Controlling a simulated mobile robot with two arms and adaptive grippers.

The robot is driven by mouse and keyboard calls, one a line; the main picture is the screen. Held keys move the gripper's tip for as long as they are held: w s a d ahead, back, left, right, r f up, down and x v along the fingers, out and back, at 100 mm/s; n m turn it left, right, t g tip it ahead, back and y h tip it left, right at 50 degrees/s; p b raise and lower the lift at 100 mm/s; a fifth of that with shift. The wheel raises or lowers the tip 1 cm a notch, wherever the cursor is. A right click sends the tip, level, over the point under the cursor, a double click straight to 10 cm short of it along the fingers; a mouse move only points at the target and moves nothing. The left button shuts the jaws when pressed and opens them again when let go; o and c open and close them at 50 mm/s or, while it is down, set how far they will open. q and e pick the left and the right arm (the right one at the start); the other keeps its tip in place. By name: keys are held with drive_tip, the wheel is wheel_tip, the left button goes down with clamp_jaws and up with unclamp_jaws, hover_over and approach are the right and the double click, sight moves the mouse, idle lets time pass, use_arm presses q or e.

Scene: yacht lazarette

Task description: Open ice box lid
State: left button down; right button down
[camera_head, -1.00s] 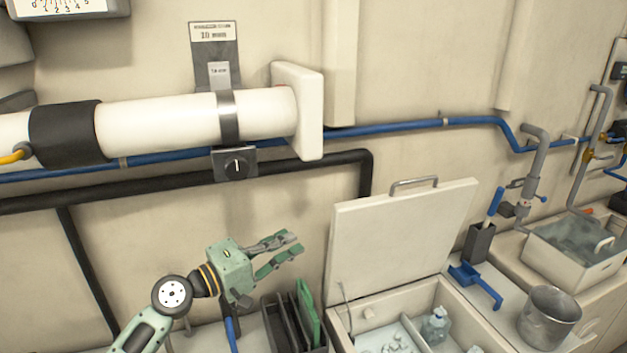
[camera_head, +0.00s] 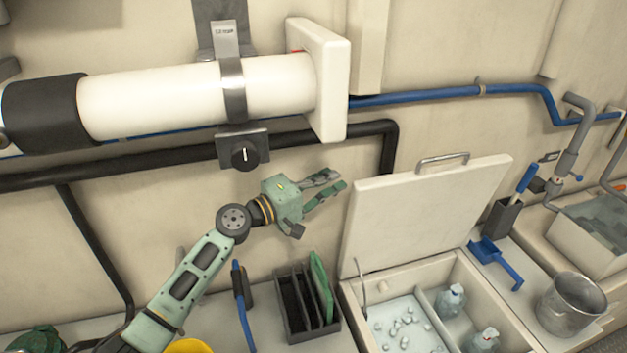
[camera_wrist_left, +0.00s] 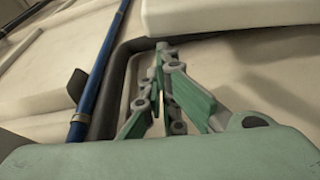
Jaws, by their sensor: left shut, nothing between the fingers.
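The ice box lid (camera_head: 425,208) is a cream panel with a metal handle (camera_head: 442,158) on its top edge. It stands raised and leans back at the rear of the ice box (camera_head: 352,292). Ice pieces and two clear bottles (camera_head: 450,300) show inside the box. A thin stay is at the lid's left side. My left gripper (camera_head: 336,183) is shut and empty, in the air to the left of the lid's upper part, apart from the handle. Its green fingers also show in the left wrist view (camera_wrist_left: 160,92). My right gripper is not in view.
A black rack (camera_head: 290,305) with a green board stands left of the box. A blue scoop (camera_head: 497,262), a dark holder (camera_head: 500,218) and a metal bucket (camera_head: 570,305) are on the right. A white cylinder (camera_head: 160,100) and dark pipe (camera_head: 90,172) run along the wall.

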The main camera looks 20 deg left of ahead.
use_arm(q)
drive_tip(key=shift+x, duration=1.05)
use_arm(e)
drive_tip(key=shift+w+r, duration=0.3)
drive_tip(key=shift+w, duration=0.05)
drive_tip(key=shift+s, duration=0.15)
